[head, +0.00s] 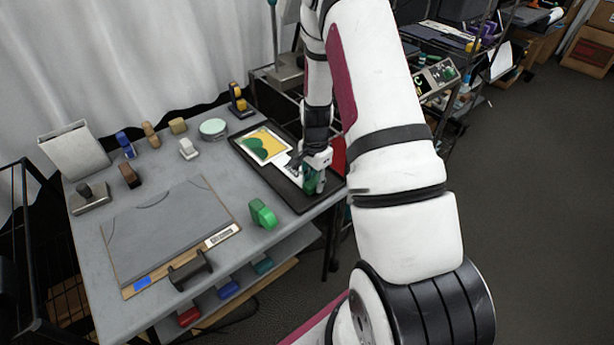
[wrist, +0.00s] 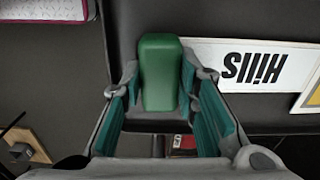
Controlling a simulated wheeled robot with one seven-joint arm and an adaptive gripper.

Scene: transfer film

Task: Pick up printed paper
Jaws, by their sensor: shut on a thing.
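In the head view a white printed sheet (head: 284,164) lies on the black tray (head: 246,154), partly hidden by my gripper. A print with a yellow and green picture (head: 264,145) lies beside it on the tray. My gripper (head: 312,184) is low over the near part of the tray. In the wrist view my gripper (wrist: 162,92) is shut on a green block (wrist: 160,70), left of the paper. Whether the block touches the paper I cannot tell.
A grey table (head: 255,185) carries a grey mat (head: 165,230), a green dispenser (head: 262,213), a round pale green tin (head: 213,128) and several small blocks and tools. A rack (head: 440,75) stands behind my arm. Floor at right is clear.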

